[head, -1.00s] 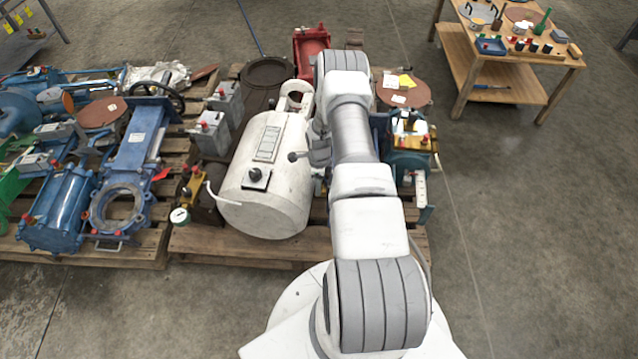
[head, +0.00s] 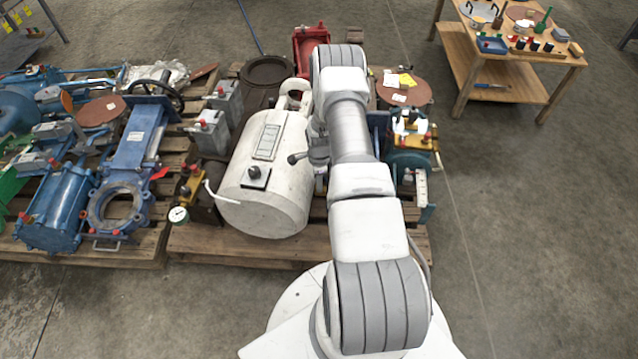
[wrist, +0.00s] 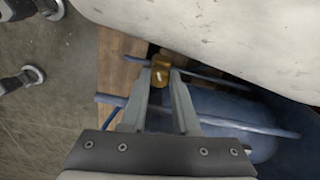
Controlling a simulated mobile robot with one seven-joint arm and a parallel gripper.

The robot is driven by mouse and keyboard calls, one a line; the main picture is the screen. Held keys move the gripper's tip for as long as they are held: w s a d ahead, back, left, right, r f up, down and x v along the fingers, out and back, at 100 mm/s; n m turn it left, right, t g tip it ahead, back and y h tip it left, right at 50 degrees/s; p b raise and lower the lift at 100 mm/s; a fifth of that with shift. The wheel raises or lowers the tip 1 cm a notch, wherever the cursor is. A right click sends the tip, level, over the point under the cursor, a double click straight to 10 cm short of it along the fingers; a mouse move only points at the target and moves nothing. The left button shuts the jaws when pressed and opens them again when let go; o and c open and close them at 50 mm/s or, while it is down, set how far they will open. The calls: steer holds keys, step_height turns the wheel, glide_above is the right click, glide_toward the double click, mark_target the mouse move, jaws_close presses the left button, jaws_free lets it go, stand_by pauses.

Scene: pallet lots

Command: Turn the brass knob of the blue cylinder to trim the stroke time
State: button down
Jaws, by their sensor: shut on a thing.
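In the wrist view, the brass knob (wrist: 160,72) sits between the fingertips of my gripper (wrist: 160,77), which is shut on it. The blue cylinder (wrist: 232,108) lies just beyond and right of the fingers, with blue rods along its sides. My gripper's dark palm and part of the right finger cover some of it. In the head view my own arm hides the gripper, the knob and most or all of this cylinder.
A big white tank (head: 268,180) lies close beside the work, and its pale side (wrist: 215,35) fills the wrist view's upper right. Valves and another blue cylinder (head: 58,210) crowd the left pallet. A wooden table (head: 505,80) stands at back right. Floor at right is clear.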

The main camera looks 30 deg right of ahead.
steer(key=n+b, duration=0.2)
steer(key=n, duration=0.3)
steer(key=shift+n, duration=0.4)
stand_by(0.3)
steer(key=c, duration=0.7)
jaws_free()
steer(key=shift+o, duration=0.2)
step_height(320, 180, up, 18)
steer(key=p, duration=0.5)
steer(key=shift+f+p, duration=0.25)
steer(key=shift+p, duration=0.1)
